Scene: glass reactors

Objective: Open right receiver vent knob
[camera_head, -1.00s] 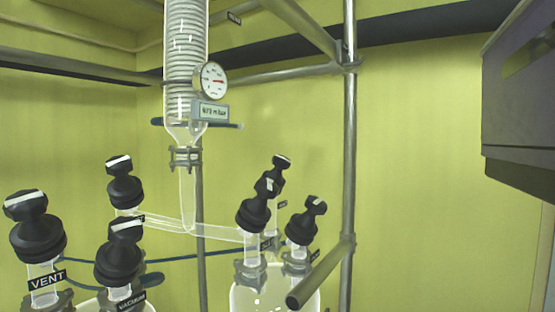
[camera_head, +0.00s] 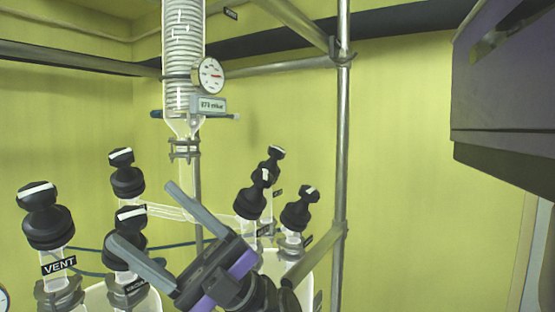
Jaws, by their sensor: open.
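The right receiver (camera_head: 296,262) is a clear glass vessel at lower middle, partly hidden by my arm. Several black knobs with white stripes stand on it: a front left knob (camera_head: 252,198), one behind it (camera_head: 271,167), and a right knob (camera_head: 300,210). Their small labels are too turned or small to read, so I cannot tell which is the vent knob. My gripper (camera_head: 140,212) is open and empty at lower middle, its two fingers pointing up and left. They are left of the right receiver's knobs, and the lower finger overlaps the left receiver's vacuum knob (camera_head: 131,220) in the picture.
The left group also has a knob labelled VENT (camera_head: 45,215) and a rear knob (camera_head: 126,175). A glass coil condenser (camera_head: 183,60) with a round gauge (camera_head: 209,75) hangs above. A metal post (camera_head: 343,130) stands right of the right receiver.

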